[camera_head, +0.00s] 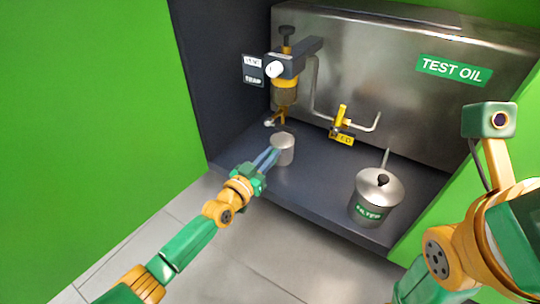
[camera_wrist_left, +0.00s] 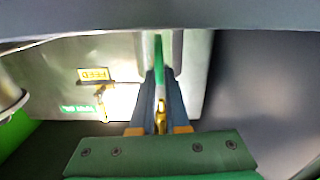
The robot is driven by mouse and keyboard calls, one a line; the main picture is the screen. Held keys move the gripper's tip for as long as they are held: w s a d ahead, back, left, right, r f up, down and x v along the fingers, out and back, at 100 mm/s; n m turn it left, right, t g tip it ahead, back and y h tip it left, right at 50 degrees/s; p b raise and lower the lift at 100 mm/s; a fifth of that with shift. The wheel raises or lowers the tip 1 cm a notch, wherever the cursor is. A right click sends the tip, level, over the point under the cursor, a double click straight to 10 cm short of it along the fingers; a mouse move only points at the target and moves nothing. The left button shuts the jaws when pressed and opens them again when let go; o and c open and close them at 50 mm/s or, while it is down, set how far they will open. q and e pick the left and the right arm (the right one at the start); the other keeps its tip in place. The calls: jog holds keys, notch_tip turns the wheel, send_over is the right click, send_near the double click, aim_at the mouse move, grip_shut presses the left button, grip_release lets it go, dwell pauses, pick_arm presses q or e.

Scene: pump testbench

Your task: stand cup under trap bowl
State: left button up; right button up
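The grey metal cup (camera_head: 284,150) is upright, below and slightly right of the trap bowl's lower outlet. I cannot tell whether its base touches the deck. The amber trap bowl (camera_head: 285,94) hangs from a fitting on the back wall. My left gripper (camera_head: 268,158) points at the cup, its two blue fingers meeting the cup's near left side. In the left wrist view the fingers (camera_wrist_left: 160,82) are close together with a narrow gap, a shiny grey shape just beyond the tips. Whether they clasp the cup is unclear. My right gripper is outside the views.
A lidded pot labelled FILTER (camera_head: 376,193) stands at the deck's right front. A yellow FEED valve (camera_head: 341,122) and bent pipe are on the steel wall. The dark deck (camera_head: 318,178) is clear between cup and pot. A dark side wall (camera_head: 222,100) bounds the left.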

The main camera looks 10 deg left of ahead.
pick_arm(q)
jog(key=o, duration=0.4)
